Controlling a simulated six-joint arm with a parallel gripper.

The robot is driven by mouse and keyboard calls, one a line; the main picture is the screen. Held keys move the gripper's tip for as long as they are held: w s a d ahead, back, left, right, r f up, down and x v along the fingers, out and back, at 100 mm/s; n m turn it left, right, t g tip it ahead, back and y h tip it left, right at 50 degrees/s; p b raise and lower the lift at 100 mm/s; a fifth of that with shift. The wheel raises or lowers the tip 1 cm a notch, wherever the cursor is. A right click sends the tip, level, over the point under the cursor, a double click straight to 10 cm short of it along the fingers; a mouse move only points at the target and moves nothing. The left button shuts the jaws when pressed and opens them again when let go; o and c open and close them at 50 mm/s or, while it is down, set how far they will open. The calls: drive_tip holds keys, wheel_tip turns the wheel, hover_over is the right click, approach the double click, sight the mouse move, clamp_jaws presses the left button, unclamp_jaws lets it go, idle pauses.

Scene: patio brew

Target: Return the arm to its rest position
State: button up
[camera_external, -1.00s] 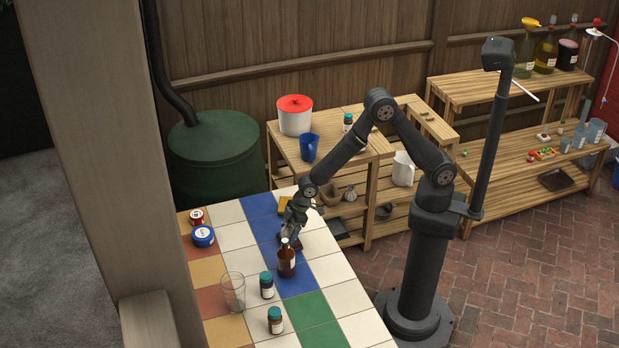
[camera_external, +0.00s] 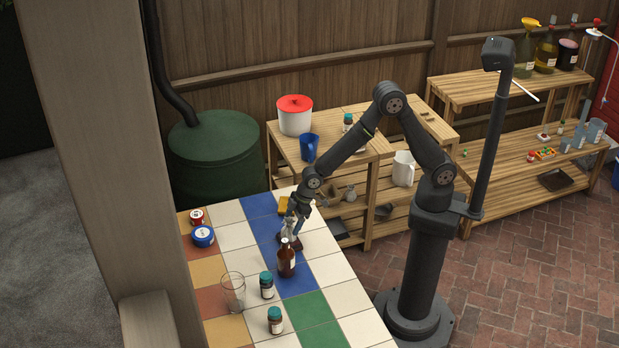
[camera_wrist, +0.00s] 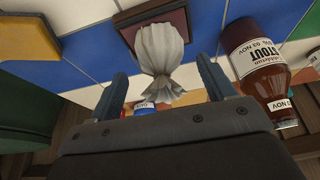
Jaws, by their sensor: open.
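My gripper (camera_wrist: 165,88) is open, with its two blue-grey fingers apart. In the external view my gripper (camera_external: 296,212) hangs above the tiled table. A pale cloth bag, tied at the neck (camera_wrist: 160,60), stands on a small dark red-brown square (camera_wrist: 182,22), beyond and between the fingertips in the wrist view. The bag appears clear of the fingers. The bag also shows in the external view (camera_external: 288,230), partly hidden behind a brown bottle (camera_external: 286,262). The bottle, labelled STOUT, is close on the right in the wrist view (camera_wrist: 258,65).
A wooden shelf (camera_external: 375,150) with a blue mug (camera_external: 309,147) stands behind. The air above the table is open.

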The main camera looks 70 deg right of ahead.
drive_tip(key=v, duration=0.7)
drive_tip(key=x, duration=1.2)
drive_tip(key=shift+s+f, duration=0.1)
drive_tip(key=shift+f, duration=0.15)
drive_tip(key=r, duration=0.3)
drive_tip(key=d+r, duration=0.1)
drive_tip(key=r, duration=0.1)
drive_tip(key=shift+r, duration=0.2)
drive_tip(key=w+d+r, duration=0.2)
drive_tip(key=d+r, duration=0.5)
drive_tip(key=d, duration=0.4)
wheel_tip(320, 180, up, 5)
drive_tip(key=n, duration=0.3)
hover_over(289, 232)
drive_tip(key=s, duration=0.1)
drive_tip(key=s+a+n, duration=0.1)
drive_tip(key=s+a, duration=0.2)
drive_tip(key=a, duration=0.3)
drive_tip(key=s+a+n+g+y, duration=0.1)
drive_tip(key=s+a, duration=0.3)
drive_tip(key=a, duration=0.3)
drive_tip(key=shift+s+f+g, duration=0.25)
drive_tip(key=shift+g, duration=0.05)
